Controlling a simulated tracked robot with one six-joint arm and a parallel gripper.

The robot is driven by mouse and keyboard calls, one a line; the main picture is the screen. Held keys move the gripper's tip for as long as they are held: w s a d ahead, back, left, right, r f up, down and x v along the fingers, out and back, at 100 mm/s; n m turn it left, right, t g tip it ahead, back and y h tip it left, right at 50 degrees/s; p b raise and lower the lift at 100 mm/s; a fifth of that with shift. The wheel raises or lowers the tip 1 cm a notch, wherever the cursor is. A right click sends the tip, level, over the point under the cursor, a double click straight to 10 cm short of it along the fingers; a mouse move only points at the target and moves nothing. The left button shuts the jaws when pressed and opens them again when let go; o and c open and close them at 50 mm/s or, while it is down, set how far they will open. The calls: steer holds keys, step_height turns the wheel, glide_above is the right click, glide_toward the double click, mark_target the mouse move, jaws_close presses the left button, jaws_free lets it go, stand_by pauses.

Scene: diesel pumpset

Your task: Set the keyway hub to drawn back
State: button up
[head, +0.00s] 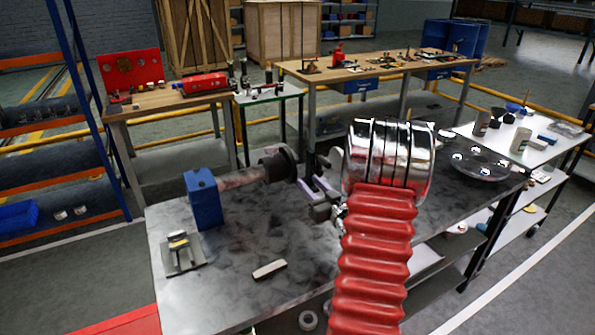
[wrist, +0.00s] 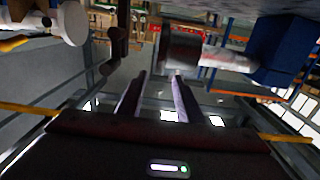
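The dark, round hub (head: 276,166), which I take to be the keyway hub, sits on the right end of a pale, stained shaft (head: 238,178). The shaft runs from a blue block (head: 203,198) on the bench. In the wrist view the hub (wrist: 180,48) is a dark cylinder beyond the fingertips, with the shaft and blue block to its right. My gripper (head: 312,186) is just right of the hub in the head view. Its two fingers (wrist: 157,80) stand apart with nothing between them. I see no contact with the hub. I cannot tell how far along the shaft it sits.
The grey bench top (head: 225,285) carries a small metal stand (head: 181,250) and a pale block (head: 269,270). A dark cranked part (wrist: 116,48) shows left of the hub in the wrist view. My red-sleeved arm covers part of the bench. A round metal dish (head: 478,165) lies at the right.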

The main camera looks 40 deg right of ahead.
mark_target(295, 167)
steer(key=x, duration=0.9)
steer(key=shift+w, duration=0.15)
jaws_close()
stand_by(0.5)
